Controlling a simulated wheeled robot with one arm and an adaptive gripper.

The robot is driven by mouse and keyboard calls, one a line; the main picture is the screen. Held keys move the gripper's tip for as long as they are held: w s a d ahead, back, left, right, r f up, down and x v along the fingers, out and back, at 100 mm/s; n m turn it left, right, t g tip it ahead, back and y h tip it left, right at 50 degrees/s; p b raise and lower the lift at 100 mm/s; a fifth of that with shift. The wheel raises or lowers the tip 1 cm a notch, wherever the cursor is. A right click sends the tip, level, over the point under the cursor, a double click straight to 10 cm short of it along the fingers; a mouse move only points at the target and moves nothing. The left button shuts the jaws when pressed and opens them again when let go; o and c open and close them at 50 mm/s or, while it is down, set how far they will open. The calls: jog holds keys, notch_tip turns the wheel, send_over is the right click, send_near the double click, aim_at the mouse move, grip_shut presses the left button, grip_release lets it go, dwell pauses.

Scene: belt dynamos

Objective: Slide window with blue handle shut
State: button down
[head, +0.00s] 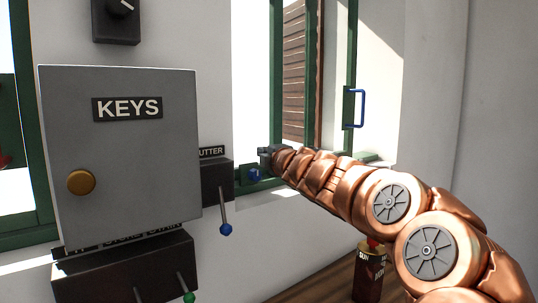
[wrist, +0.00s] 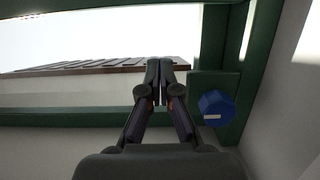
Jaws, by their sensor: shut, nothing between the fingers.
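The window has a green frame (head: 277,75) and stands at the upper right in the head view. Its blue handle (head: 357,108) is a vertical bar bracket on a green upright at the right side. My gripper (head: 264,153) is at the left lower part of the window, well left of the handle. In the wrist view my gripper (wrist: 157,82) has its fingers together, with nothing between them, in front of the lower green rail (wrist: 60,117). A blue knob (wrist: 216,106) on a green block is just right of the fingers. The blue handle does not show in the wrist view.
A grey KEYS cabinet (head: 120,150) with a brass knob is at left. A dark SHUTTER-type box (head: 216,183) with a blue-tipped lever (head: 225,228) is beside it. A can (head: 369,272) stands on the wooden surface below my arm. Brown slats (head: 294,70) show outside.

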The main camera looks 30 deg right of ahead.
jog(key=w, duration=0.3)
jog(key=shift+w+d+p, duration=0.2)
jog(key=shift+d+p, duration=0.05)
jog(key=shift+p, duration=0.1)
jog(key=d+p, duration=0.2)
jog(key=d, duration=0.1)
jog(key=shift+r, duration=0.2)
jog(key=shift+w+d+f+p, duration=0.2)
jog(key=shift+d+p, duration=0.1)
jog(key=shift+d, duration=0.2)
